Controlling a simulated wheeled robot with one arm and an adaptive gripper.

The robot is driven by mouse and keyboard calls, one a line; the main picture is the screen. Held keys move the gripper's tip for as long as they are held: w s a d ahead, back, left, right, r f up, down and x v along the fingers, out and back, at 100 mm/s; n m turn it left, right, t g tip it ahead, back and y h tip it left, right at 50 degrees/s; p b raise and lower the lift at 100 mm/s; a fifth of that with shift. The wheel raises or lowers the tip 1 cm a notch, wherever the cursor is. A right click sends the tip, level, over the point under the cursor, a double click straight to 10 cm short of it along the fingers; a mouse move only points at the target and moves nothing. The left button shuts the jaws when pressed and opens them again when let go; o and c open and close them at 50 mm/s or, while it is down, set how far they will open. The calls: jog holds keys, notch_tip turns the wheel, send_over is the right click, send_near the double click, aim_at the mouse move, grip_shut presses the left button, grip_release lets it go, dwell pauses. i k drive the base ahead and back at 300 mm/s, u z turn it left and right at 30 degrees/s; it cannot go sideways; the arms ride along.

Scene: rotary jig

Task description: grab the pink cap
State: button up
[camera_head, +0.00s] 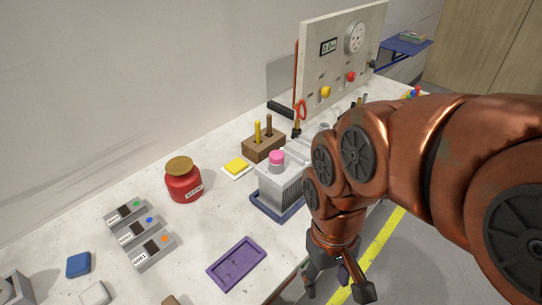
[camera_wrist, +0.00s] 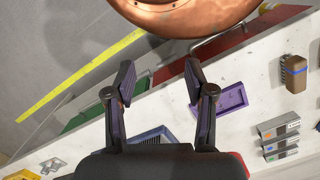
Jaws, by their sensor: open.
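The pink cap (camera_head: 277,157) sits upright on top of a light grey finned housing (camera_head: 274,187) on the bench. The housing stands on a dark blue base (camera_head: 268,212). My gripper (camera_head: 338,282) hangs low to the right of the housing in the head view, beyond the bench's front edge and well apart from the cap. In the wrist view my gripper (camera_wrist: 160,78) has its fingers spread, with nothing between them. A blue ribbed part (camera_wrist: 153,134) shows behind the gripper body there. I cannot make out the pink cap in the wrist view.
A purple tray (camera_head: 236,263) lies near the bench's front edge. An upright panel (camera_head: 341,60) with knobs rises at the back.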

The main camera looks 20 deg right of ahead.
aim_at(276, 157)
jog(key=u, duration=2.7)
jog(key=k, duration=1.05)
jog(key=z, duration=1)
